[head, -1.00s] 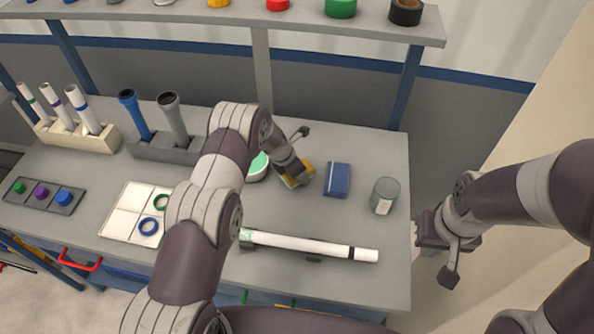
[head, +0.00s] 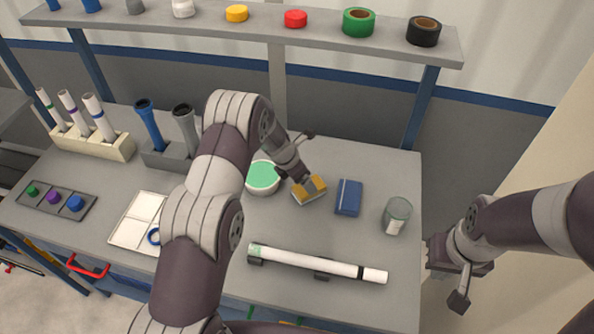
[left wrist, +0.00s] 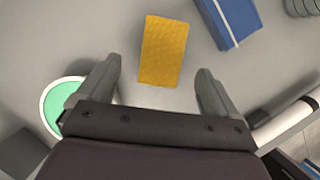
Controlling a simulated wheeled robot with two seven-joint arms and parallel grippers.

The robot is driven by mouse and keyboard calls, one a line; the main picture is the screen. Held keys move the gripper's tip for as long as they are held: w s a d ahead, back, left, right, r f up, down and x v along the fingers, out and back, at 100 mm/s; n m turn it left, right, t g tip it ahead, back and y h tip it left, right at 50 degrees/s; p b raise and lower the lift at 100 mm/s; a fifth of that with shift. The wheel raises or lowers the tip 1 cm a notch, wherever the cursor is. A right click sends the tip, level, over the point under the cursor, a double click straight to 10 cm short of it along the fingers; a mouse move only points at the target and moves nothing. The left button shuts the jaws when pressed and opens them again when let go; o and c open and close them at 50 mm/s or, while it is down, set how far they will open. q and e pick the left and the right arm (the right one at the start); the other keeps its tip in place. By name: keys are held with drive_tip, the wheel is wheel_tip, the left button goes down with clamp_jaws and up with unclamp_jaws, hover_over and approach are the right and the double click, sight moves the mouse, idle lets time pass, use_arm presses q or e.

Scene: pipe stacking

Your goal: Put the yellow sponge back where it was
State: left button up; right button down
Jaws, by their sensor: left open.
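The yellow sponge (head: 310,190) lies flat on the grey table, between the bowl with a green inside (head: 263,177) and the blue box (head: 348,197). In the left wrist view the sponge (left wrist: 164,51) is seen whole, in line with the gap between my fingers and apart from both. My left gripper (left wrist: 160,88) is open and empty above it; in the head view it (head: 306,183) hides the middle of the sponge. My right gripper (head: 432,256) is off the table's right edge, seen from the side; its opening is unclear.
A glass jar (head: 397,216) stands right of the blue box. A white pipe (head: 318,262) lies on holders in front. A white tray (head: 133,222) and pipe racks are at left. A shelf (head: 200,20) with tape rolls spans the back.

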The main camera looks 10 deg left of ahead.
use_arm(q)
drive_tip(key=s+a+r+m+g+y, duration=0.1)
drive_tip(key=s+a+r+m, duration=0.1)
drive_tip(key=s+r+m, duration=1.1)
drive_tip(key=s+a+r+m+y, duration=0.1)
drive_tip(key=s+r+m, duration=0.1)
drive_tip(key=s+m, duration=0.5)
drive_tip(key=s+r+m+y, duration=0.1)
drive_tip(key=s+r+m, duration=0.2)
drive_tip(key=s+m, duration=0.4)
drive_tip(key=shift+s+a+g, duration=0.4)
drive_tip(key=shift+s, duration=0.75)
